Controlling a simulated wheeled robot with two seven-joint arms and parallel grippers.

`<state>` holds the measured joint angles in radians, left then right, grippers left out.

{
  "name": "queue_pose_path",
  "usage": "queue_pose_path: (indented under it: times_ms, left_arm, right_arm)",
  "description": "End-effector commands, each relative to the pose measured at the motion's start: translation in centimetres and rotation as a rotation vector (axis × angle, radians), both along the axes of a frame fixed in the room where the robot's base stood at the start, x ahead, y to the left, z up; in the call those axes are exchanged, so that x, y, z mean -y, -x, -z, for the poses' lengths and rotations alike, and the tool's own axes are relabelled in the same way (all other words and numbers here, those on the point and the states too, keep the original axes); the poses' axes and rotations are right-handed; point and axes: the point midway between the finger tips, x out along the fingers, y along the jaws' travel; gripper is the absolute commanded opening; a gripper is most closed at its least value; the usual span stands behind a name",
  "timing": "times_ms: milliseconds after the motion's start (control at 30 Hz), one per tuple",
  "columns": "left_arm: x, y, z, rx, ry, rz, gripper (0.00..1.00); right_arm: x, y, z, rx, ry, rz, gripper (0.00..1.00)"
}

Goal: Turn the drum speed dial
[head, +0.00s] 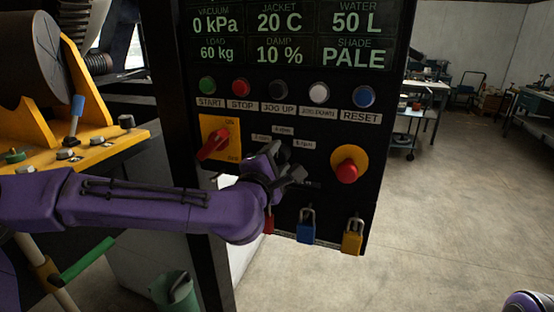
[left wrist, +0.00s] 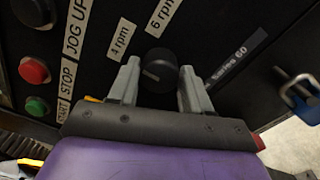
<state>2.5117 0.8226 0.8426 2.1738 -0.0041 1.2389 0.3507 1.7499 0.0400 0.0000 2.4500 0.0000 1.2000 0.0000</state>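The drum speed dial is a round black knob (left wrist: 158,68) on the black control panel (head: 325,215). It shows in the left wrist view, with labels "4 rpm" (left wrist: 121,38) and "6 rpm" (left wrist: 164,14) beside it. In the head view my left gripper hides it. My left gripper (head: 283,167) is at the panel, below the speed labels. In the left wrist view its two grey fingers (left wrist: 160,77) stand apart on either side of the dial. A narrow dark gap seems to show beside each finger; contact is not clear. My right gripper is not in view.
A red switch (head: 213,145) on a yellow plate is left of my gripper. A red stop button (head: 347,170) on yellow is to the right. A row of buttons (head: 278,91) is above. Padlocks, blue (head: 306,232) and yellow (head: 352,242), hang below.

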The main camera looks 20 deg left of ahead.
Motion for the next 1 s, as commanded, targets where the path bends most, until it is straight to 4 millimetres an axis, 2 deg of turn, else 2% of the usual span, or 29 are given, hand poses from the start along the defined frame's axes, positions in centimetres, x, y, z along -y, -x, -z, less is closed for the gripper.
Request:
queue_pose_path:
  times_ms: [67, 367, 467, 700, 800, 1000]
  left_arm:
    - [0.0, 0.0, 0.0, 0.0, 0.0, 0.0, 0.69]
    - [0.0, 0.3, 0.0, 0.001, 0.001, 0.001, 0.69]
    - [0.0, 1.6, 0.2, 0.003, 0.001, 0.002, 0.69]
    - [-0.1, 7.4, 0.4, 0.005, 0.002, 0.002, 0.69]
    - [-0.2, 9.2, 0.3, 0.003, 0.001, 0.002, 0.69]
    - [-0.2, 10.6, 0.2, 0.0, 0.0, 0.0, 0.69]
  right_arm:
    - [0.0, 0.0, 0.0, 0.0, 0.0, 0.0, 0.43]
    - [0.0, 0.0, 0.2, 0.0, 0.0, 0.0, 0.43]
    - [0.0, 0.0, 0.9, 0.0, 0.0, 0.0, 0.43]
    - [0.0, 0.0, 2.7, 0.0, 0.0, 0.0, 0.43]
    - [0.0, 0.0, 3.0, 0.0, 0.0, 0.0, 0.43]
    - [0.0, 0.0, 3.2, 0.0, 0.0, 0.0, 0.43]
